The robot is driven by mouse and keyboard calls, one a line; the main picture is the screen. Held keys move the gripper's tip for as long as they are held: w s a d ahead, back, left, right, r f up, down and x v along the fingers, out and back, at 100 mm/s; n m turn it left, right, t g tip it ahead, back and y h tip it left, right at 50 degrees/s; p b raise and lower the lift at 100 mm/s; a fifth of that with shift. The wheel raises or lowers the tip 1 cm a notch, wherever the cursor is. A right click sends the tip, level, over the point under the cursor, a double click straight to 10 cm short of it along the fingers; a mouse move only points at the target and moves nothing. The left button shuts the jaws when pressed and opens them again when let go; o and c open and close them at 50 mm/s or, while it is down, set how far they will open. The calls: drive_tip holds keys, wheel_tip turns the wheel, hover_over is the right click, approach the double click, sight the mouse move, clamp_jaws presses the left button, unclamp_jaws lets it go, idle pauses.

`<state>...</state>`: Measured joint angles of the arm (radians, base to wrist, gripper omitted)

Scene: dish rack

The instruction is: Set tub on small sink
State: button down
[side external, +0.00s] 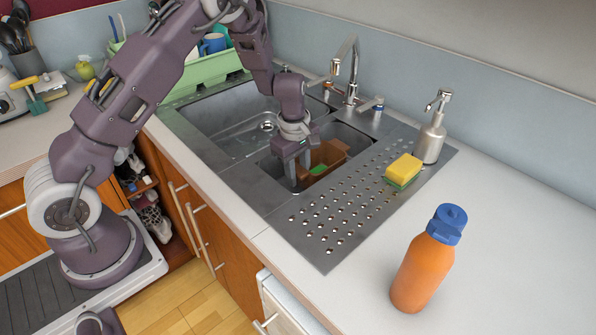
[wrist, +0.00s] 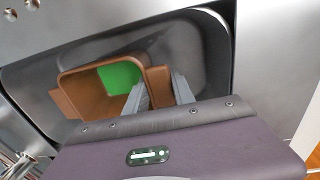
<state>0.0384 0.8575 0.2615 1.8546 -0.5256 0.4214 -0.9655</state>
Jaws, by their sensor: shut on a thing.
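The brown tub (side external: 330,153) is inside the small sink (side external: 352,138), partly hidden by my gripper in the side view. It also shows in the wrist view (wrist: 88,88), with a flat green patch (wrist: 120,76) inside; I cannot tell whether that is a separate thing. My gripper (side external: 297,180) points down into the small sink at the tub's near side. In the wrist view its two grey fingers (wrist: 159,92) straddle a brown wall of the tub and are shut on it. Whether the tub touches the sink floor is hidden.
The large sink basin (side external: 225,120) is empty beside the small one. A perforated drainboard (side external: 335,215) holds a yellow-green sponge (side external: 403,170). A soap dispenser (side external: 431,135), faucet (side external: 345,75) and orange bottle (side external: 424,270) stand nearby. A green dish rack (side external: 205,72) is behind.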

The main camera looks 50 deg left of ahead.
drive_tip(key=shift+f, duration=0.2)
drive_tip(key=c, duration=1)
unclamp_jaws()
drive_tip(key=shift+o, duration=0.2)
drive_tip(key=r, duration=0.7)
drive_tip(key=shift+s, duration=0.3)
drive_tip(key=shift+c, duration=0.3)
clamp_jaws()
drive_tip(key=shift+r, duration=0.1)
